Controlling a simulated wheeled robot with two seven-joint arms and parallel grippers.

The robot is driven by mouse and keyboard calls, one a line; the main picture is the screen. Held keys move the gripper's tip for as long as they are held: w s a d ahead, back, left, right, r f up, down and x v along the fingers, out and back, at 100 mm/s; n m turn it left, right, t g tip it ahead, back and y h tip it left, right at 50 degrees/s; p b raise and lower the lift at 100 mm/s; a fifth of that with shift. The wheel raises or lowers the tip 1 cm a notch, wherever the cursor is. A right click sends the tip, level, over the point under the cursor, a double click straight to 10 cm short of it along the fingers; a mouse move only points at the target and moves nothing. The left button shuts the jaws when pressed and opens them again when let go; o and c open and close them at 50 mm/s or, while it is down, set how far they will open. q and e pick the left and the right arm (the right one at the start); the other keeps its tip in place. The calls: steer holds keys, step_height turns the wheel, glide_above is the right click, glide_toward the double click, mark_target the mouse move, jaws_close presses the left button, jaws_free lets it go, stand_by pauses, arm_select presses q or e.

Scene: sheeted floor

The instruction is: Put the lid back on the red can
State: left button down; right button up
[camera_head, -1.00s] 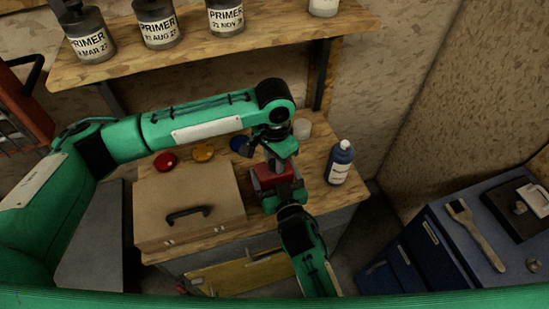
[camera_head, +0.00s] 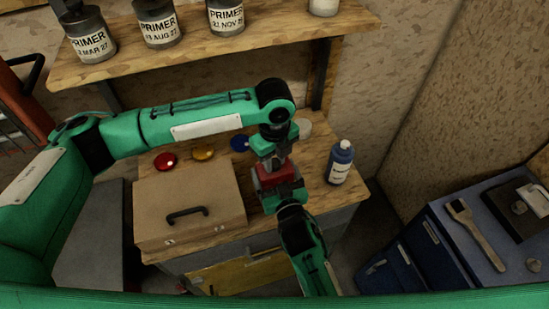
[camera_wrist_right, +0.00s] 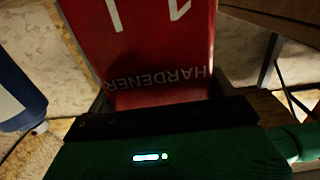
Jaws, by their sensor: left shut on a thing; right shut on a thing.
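The red can (camera_head: 279,174), a boxy tin, stands on the workbench in the head view. In the right wrist view its red face (camera_wrist_right: 150,50) carries the word HARDENER, upside down. My right gripper (camera_head: 278,186) is shut on the can from the near side. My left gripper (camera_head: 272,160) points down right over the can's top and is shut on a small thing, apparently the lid. The gripper hides this thing and the can's top, so I cannot tell whether they touch.
Red (camera_head: 165,161), yellow (camera_head: 204,152) and blue (camera_head: 239,143) discs lie on the bench (camera_head: 312,160). A closed brown case (camera_head: 187,200) is at left. A blue bottle (camera_head: 340,163) stands close on the right. A shelf (camera_head: 200,52) with primer jars (camera_head: 160,30) is above.

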arm_select(q)
steer(key=m, duration=0.6)
steer(key=shift+w+m, duration=0.1)
steer(key=shift+m, duration=0.2)
steer(key=m, duration=0.7)
steer(key=c, duration=1.1)
jaws_free()
steer(key=shift+r, duration=2.2)
steer(key=shift+c, duration=0.4)
